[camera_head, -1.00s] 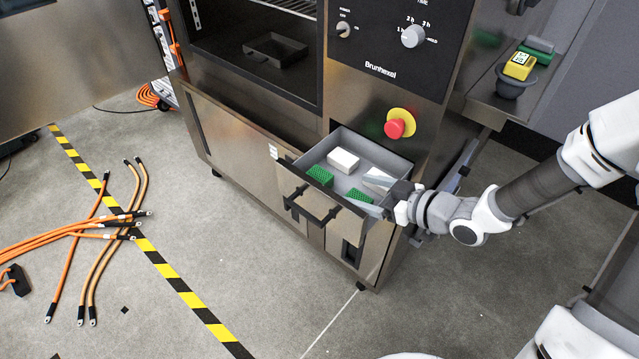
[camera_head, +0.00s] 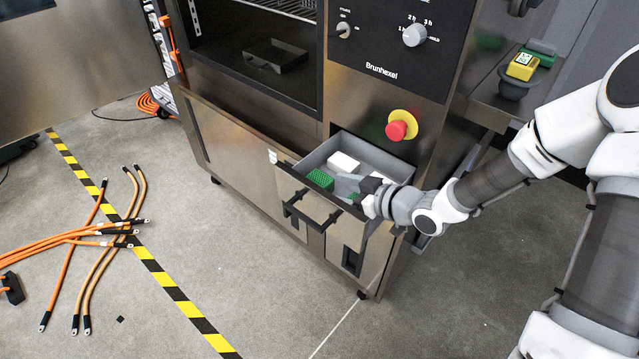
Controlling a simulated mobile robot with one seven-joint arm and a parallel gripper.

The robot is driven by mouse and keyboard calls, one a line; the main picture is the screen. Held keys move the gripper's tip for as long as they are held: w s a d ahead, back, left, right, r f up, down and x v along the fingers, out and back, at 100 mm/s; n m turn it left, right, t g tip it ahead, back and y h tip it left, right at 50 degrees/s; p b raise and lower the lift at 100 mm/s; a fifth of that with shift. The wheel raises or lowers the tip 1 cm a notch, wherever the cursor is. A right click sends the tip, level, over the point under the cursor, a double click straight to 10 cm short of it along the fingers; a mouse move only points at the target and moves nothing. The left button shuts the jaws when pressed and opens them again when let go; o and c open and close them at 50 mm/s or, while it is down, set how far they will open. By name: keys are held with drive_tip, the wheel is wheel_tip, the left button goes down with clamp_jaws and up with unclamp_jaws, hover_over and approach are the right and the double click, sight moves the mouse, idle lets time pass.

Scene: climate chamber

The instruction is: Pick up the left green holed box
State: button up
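The left green holed box (camera_head: 320,179) lies in the open drawer (camera_head: 317,157), near its front left corner. A second green box (camera_head: 352,196) is mostly hidden behind my gripper. My gripper (camera_head: 342,184) reaches into the drawer from the right, with its grey fingers just right of the left green box. Whether the fingers touch the box, and how far apart they are, is too small to tell.
A white box (camera_head: 343,162) lies behind the left green box, and another white piece shows by my gripper. The drawer front with its black handle (camera_head: 312,208) stands nearest. A red emergency button (camera_head: 397,130) sits above the drawer. Orange cables (camera_head: 75,235) lie on the floor.

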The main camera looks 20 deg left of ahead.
clamp_jaws()
